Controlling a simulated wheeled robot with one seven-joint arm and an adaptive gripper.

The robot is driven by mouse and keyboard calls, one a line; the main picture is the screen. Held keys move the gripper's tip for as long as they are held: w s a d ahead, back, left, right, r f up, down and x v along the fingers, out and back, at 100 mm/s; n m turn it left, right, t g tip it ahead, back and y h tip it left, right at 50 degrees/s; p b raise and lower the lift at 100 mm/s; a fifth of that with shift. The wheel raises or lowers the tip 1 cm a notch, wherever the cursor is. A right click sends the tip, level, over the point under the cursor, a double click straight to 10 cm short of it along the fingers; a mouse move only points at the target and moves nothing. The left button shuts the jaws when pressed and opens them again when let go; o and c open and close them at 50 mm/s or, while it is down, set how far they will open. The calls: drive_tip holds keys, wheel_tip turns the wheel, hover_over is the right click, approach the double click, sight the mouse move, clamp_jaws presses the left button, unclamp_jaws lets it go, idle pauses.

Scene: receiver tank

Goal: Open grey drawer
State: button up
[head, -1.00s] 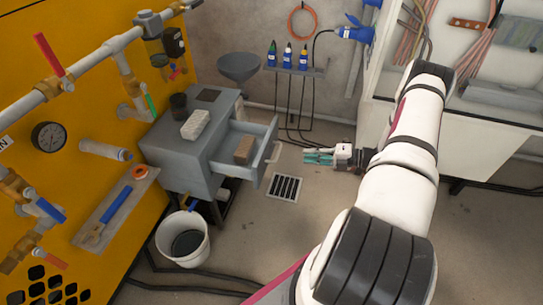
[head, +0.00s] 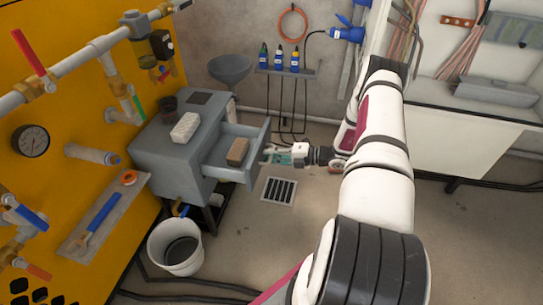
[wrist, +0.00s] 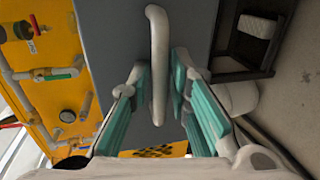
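The grey drawer (head: 223,165) is pulled out from the grey cabinet (head: 165,155), and a brown block (head: 237,151) lies inside it. Its pale bar handle (head: 266,140) is on the drawer front. In the wrist view the handle (wrist: 158,60) stands out from the flat grey drawer front (wrist: 110,40). My gripper (head: 272,155) is at the drawer front. In the wrist view its teal fingers (wrist: 160,85) are apart, one on each side of the handle's lower part. I cannot tell whether either finger touches it.
A white block (head: 185,127) and a dark cup (head: 168,105) stand on the cabinet. A white bucket (head: 176,247) is on the floor in front. A floor grate (head: 279,191) lies below my gripper. Yellow panel with pipes at left; open floor in front.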

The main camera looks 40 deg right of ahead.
clamp_jaws()
drive_tip(key=shift+r+x, duration=0.25)
drive_tip(key=shift+x, duration=0.85)
unclamp_jaws()
drive_tip(key=v, duration=1.2)
